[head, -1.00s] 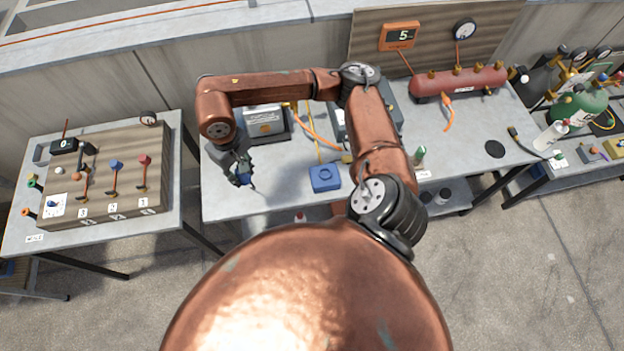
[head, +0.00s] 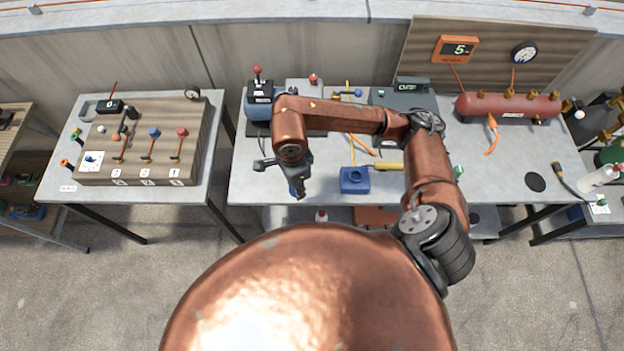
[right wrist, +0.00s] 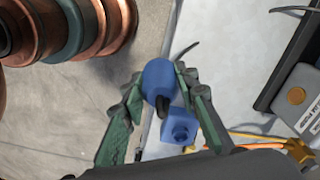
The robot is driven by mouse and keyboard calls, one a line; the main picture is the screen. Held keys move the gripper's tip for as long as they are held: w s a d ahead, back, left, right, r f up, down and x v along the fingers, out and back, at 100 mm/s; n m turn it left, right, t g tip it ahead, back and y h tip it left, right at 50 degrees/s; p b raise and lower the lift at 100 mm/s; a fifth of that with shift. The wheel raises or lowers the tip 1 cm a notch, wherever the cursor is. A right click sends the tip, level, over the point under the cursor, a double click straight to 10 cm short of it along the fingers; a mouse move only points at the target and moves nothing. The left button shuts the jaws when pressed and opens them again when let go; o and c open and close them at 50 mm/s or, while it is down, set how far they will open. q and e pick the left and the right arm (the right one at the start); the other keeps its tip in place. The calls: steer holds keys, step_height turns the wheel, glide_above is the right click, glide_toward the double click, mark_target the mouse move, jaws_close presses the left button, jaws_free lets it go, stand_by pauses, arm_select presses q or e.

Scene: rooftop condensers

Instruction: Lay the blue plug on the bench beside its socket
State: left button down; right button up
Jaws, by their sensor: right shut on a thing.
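My right gripper (head: 297,186) is shut on the blue plug (right wrist: 158,78), seen between its green fingers in the right wrist view. In the head view the plug (head: 299,191) is a small dark blue shape under the gripper, near the front edge of the bench (head: 255,185). It appears held above the bench; the exact gap is unclear. The blue socket (head: 354,181) is a square block on the bench, to the right of the gripper. It also shows just below the plug in the right wrist view (right wrist: 181,126). My left gripper is not in view.
A yellow-handled tool (head: 386,167) lies right of the socket. A blue unit with a red-knobbed lever (head: 259,98) stands behind the gripper. A red tank (head: 510,106) stands at the right. A lever board (head: 140,140) sits on the left table. Bare bench lies left of the socket.

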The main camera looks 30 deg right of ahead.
steer(key=m, duration=0.1)
steer(key=s+m, duration=0.1)
steer(key=m, duration=0.1)
steer(key=a+f+m, duration=0.1)
steer(key=shift+s+m, duration=0.15)
steer(key=shift+m, duration=0.45)
steer(key=shift+d+f, duration=0.15)
steer(key=shift+d, duration=0.05)
steer(key=w+d+f, duration=0.2)
steer(key=d, duration=0.1)
steer(key=w+d+f, duration=0.5)
steer(key=d+f, duration=0.1)
steer(key=shift+w+d+p, duration=0.2)
steer(key=shift+w+p, duration=0.1)
steer(key=shift+p, duration=0.1)
steer(key=shift+w+d+f, duration=0.35)
steer(key=shift+d+f, duration=0.05)
steer(key=shift+f, duration=0.25)
step_height(320, 180, down, 3)
steer(key=shift+d+f+p, duration=0.1)
steer(key=shift+d+p, duration=0.05)
steer(key=shift+p, duration=0.2)
steer(key=shift+w+f, duration=0.1)
steer(key=shift+f, duration=0.05)
steer(key=shift+f, duration=0.1)
